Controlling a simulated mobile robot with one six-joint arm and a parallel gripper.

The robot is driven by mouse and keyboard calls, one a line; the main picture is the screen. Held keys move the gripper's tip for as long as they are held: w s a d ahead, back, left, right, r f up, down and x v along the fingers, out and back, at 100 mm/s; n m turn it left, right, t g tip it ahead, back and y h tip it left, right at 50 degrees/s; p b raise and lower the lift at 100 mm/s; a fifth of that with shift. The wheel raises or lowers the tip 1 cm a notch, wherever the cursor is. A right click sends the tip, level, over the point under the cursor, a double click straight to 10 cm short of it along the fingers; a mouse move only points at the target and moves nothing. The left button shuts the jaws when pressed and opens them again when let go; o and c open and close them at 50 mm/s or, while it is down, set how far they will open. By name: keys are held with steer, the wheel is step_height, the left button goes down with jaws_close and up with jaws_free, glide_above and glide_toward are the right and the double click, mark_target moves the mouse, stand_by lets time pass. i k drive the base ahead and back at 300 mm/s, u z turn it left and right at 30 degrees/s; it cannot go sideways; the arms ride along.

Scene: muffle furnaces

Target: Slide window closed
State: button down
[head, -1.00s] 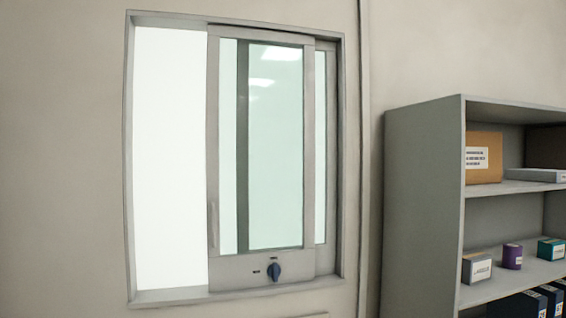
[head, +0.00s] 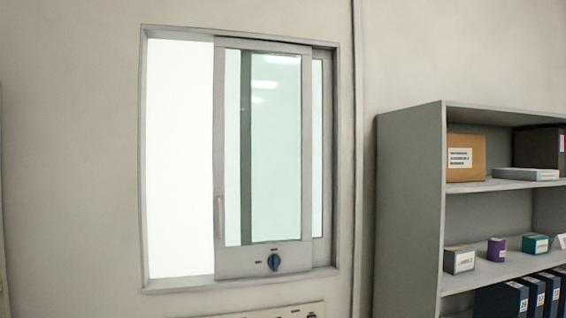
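The window (head: 147,160) is set in the wall, left of centre in the head view. Its sliding sash (head: 308,150) has a grey frame and stands toward the right of the opening. The left part of the opening (head: 180,150) is uncovered and bright white. A vertical handle (head: 220,217) sits low on the sash's left stile. A dark blue knob (head: 274,262) is on the sash's bottom rail. My gripper is not in view, so its state does not show.
A grey shelf unit (head: 408,210) stands to the right, holding a cardboard box (head: 466,158), small boxes, a purple can (head: 496,250) and blue binders (head: 500,300). A panel with knobs (head: 270,311) shows below the window. The wall around the window is bare.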

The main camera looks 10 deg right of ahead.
mark_target(232, 263)
steer(key=z, duration=0.1)
steer(key=k, duration=0.15)
steer(key=u, duration=0.25)
steer(key=i, duration=0.9)
steer(key=z, duration=1.55)
steer(key=k, duration=0.1)
steer(key=u, duration=3.15)
